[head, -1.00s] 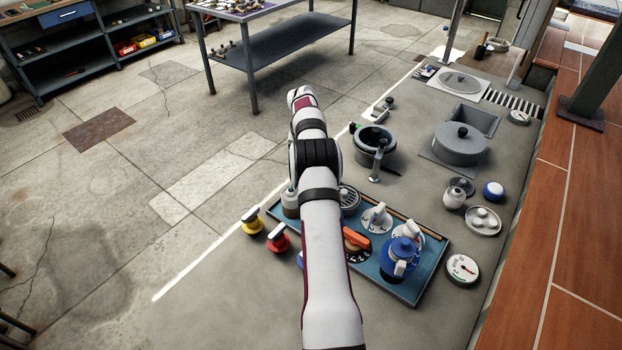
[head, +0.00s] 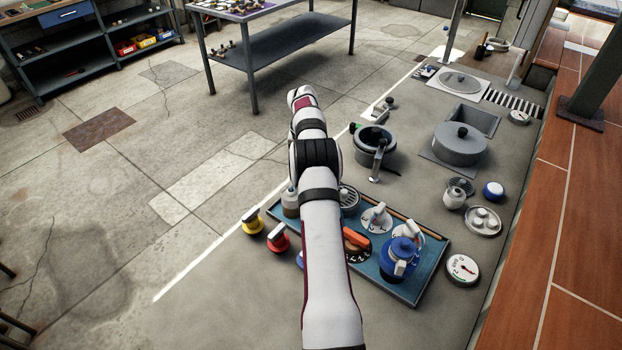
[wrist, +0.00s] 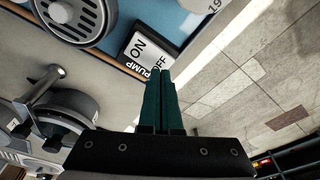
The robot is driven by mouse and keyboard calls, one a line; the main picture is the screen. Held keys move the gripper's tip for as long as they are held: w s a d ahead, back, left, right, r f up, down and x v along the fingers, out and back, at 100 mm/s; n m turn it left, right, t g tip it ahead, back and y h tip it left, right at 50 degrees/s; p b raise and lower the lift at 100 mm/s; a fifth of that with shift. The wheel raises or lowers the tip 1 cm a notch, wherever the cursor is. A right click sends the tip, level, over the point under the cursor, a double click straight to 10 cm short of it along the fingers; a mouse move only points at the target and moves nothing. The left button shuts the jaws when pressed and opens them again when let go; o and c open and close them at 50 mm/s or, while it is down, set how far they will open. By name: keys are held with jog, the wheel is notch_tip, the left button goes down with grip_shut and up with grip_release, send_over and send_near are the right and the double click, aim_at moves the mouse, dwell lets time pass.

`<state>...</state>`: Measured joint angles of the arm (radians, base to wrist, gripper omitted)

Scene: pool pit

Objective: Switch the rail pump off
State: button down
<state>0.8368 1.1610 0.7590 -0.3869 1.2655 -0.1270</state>
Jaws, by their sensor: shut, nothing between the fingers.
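The pump switch (wrist: 148,50) is a white plate in a dark frame, marked PUMP, ON and OFF, at the top middle of the wrist view. It sits at the edge of a blue panel (wrist: 180,22). My gripper (wrist: 160,73) has dark green fingers, shut together with nothing between them. Their tips overlap the lower edge of the switch in the picture, near the OFF and PUMP lettering. I cannot tell whether they touch it, or which way the switch is set. In the head view my arm hides the gripper, and I cannot make out the switch.
The blue tray (head: 408,290) holds several knobs and a blue-topped valve (head: 401,258). A red button (head: 278,238) and a yellow button (head: 252,221) stand left of it. A round gauge (head: 462,270) stands right. A dark pot (head: 374,147) is beyond the tray.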

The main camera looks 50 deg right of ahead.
jog(key=shift+f, duration=0.95)
dwell(0.5)
jog(key=shift+r, duration=3.55)
jog(key=w+a+r+n+y, duration=0.1)
jog(key=a+r, duration=0.5)
jog(key=a, duration=0.4)
jog(key=w+a+r+n, duration=0.1)
jog(key=a+r, duration=0.4)
jog(key=a, duration=0.4)
jog(key=s+a+r+n+y, duration=0.15)
jog(key=s+a, duration=0.25)
jog(key=a, duration=0.4)
jog(key=s+a+r+n, duration=0.1)
jog(key=s+a+r, duration=0.25)
jog(key=a, duration=0.45)
jog(key=s+a+f+n, duration=0.1)
jog(key=s+a+f, duration=0.1)
jog(key=s+a, duration=0.4)
jog(key=s+a+f+n+g, duration=0.1)
jog(key=s+a+f, duration=0.2)
jog(key=s+a, duration=0.4)
jog(key=s+y, duration=0.1)
jog(key=s, duration=0.7)
jog(key=shift+f, duration=0.3)
